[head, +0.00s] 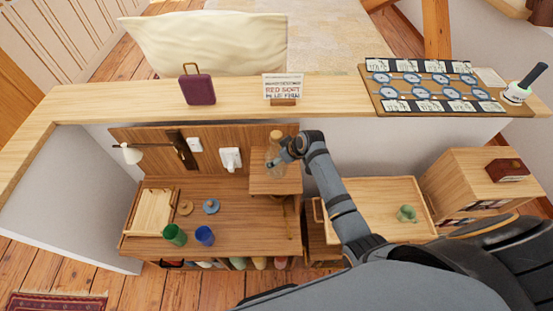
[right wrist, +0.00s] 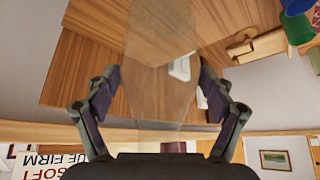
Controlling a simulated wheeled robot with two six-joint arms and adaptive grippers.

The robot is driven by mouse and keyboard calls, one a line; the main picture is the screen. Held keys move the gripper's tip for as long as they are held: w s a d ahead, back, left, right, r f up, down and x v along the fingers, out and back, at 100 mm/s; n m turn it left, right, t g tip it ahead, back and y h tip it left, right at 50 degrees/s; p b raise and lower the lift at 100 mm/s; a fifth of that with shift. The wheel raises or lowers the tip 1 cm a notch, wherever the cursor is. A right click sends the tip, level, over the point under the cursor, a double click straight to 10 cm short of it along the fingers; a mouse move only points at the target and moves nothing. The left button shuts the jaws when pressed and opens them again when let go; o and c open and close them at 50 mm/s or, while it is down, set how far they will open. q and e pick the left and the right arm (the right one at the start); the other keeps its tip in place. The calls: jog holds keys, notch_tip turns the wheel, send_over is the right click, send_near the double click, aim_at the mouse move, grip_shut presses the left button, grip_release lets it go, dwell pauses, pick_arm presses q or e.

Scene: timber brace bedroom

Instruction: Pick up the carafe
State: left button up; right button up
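The carafe (head: 274,152) is a clear glass vessel with a brownish stopper or neck. It stands upright on the small raised wooden shelf (head: 285,183) at the right of the desk. My right gripper (head: 283,158) is at the carafe's right side in the head view. In the right wrist view the see-through carafe (right wrist: 160,65) lies between the two spread fingers of my right gripper (right wrist: 160,85). A narrow gap seems to show beside each finger, so it looks open around the carafe. My left gripper is not in view.
A green cup (head: 174,235) and a blue cup (head: 205,236) stand on the desk (head: 235,222). A ledge (head: 335,99) behind carries a purple case (head: 198,89), a sign (head: 283,88) and a game board (head: 425,87). A wall lamp (head: 131,154) hangs left. The desk's middle is fairly clear.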

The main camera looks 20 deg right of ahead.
jog(key=c, duration=0.9)
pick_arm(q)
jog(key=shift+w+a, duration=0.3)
pick_arm(e)
jog(key=shift+w+r, duration=0.1)
jog(key=shift+c, duration=0.5)
pick_arm(q)
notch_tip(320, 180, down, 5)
jog(key=b, duration=0.5)
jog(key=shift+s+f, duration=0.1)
pick_arm(e)
jog(key=s+d+r, duration=0.6)
jog(key=s+r, duration=0.6)
jog(key=r, duration=0.1)
jog(key=shift+s, duration=0.3)
